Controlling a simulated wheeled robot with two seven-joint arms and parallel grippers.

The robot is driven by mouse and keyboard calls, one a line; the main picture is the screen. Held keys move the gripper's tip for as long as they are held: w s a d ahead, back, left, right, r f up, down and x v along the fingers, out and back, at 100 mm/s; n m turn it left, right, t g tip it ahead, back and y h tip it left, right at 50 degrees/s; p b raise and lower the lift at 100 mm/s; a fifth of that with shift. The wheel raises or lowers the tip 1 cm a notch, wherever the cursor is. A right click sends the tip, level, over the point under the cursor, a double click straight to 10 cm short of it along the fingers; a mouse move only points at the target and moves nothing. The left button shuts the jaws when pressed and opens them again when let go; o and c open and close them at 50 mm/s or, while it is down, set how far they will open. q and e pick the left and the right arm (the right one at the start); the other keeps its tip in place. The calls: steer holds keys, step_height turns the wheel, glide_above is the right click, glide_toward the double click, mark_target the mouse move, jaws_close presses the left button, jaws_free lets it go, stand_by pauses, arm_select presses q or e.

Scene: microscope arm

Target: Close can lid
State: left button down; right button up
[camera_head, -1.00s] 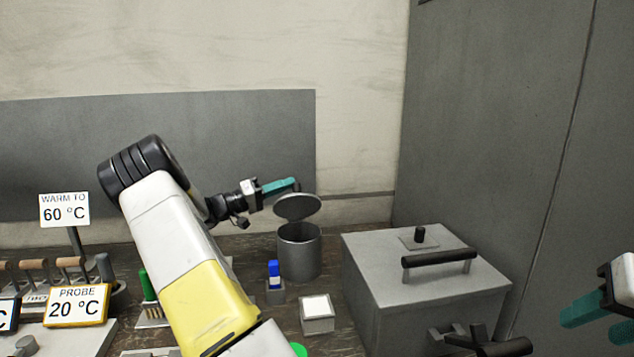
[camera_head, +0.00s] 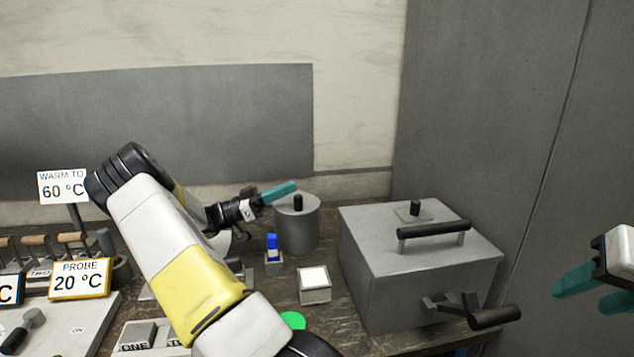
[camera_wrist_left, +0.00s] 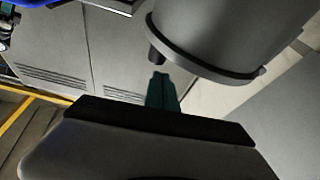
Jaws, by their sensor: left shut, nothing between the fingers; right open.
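The grey can (camera_head: 297,232) stands upright on the bench, right of the middle of my left arm. Its lid (camera_head: 299,206) lies flat on the rim, with a black knob (camera_head: 298,202) on top. My left gripper (camera_head: 279,192) is shut and empty, its teal fingers at the lid's upper left edge; I cannot tell whether they touch it. In the left wrist view the can (camera_wrist_left: 215,30) is at the top and the shut fingers (camera_wrist_left: 162,85) are just beside its lid end. My right gripper (camera_head: 590,290) is open and empty at the right edge.
A grey box (camera_head: 375,240) with a black handle stands right of the can. A blue-capped vial (camera_head: 272,247) and a white-topped block (camera_head: 314,282) are in front.

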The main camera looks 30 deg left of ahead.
arm_select(q)
steer(key=shift+s+d+f+m+g, duration=0.2)
steer(key=shift+s+f+m+g, duration=0.1)
steer(key=shift+f+m, duration=0.4)
